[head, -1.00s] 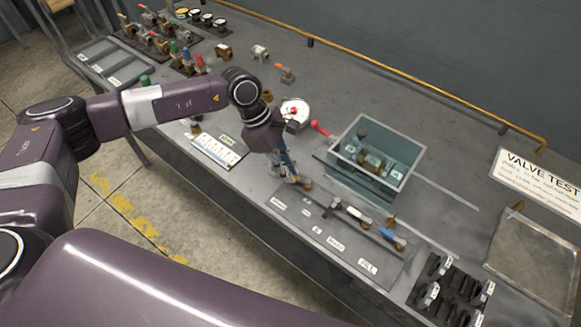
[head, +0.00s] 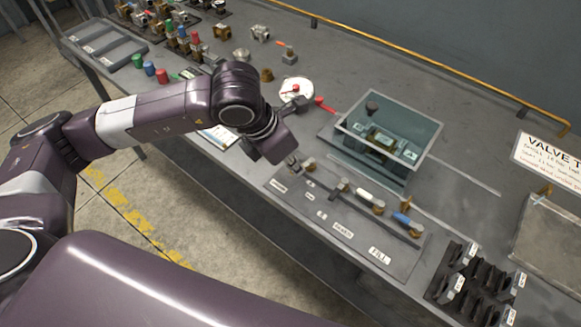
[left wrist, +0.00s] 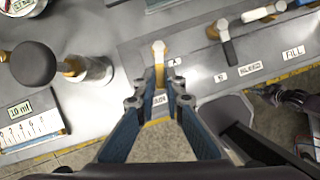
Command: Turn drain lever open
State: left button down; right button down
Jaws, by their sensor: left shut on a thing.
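The drain lever (left wrist: 158,55) is a pale handle with a brass-coloured part at the left end of the valve row in the left wrist view. My left gripper (left wrist: 160,82) has its two fingers on either side of the lever and is shut on it. The label below, partly hidden between the fingers, is only partly readable. In the head view my left gripper (head: 291,165) is at the left end of the valve panel (head: 310,205), with its fingers mostly hidden by the wrist.
Right along the panel are a white lever (head: 366,195) and a blue lever (head: 404,218). A clear-walled tank (head: 383,170) stands just behind. A round gauge (head: 296,90) and a red-handled part (head: 322,104) lie behind the wrist. A black rack (head: 470,285) is at right.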

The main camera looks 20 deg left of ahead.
pick_arm(q)
jog(key=shift+s+d+n+t+y+b, duration=0.15)
jog(key=shift+d+n+y+b, duration=0.2)
jog(key=shift+n+b, duration=0.5)
jog(key=shift+s+d+n+t+y+b, duration=0.15)
jog(key=shift+d+n+y+b, duration=0.15)
jog(key=shift+n+b, duration=0.5)
jog(key=c, duration=2)
grip_release()
jog(key=v, duration=1.2)
jog(key=shift+r, duration=0.1)
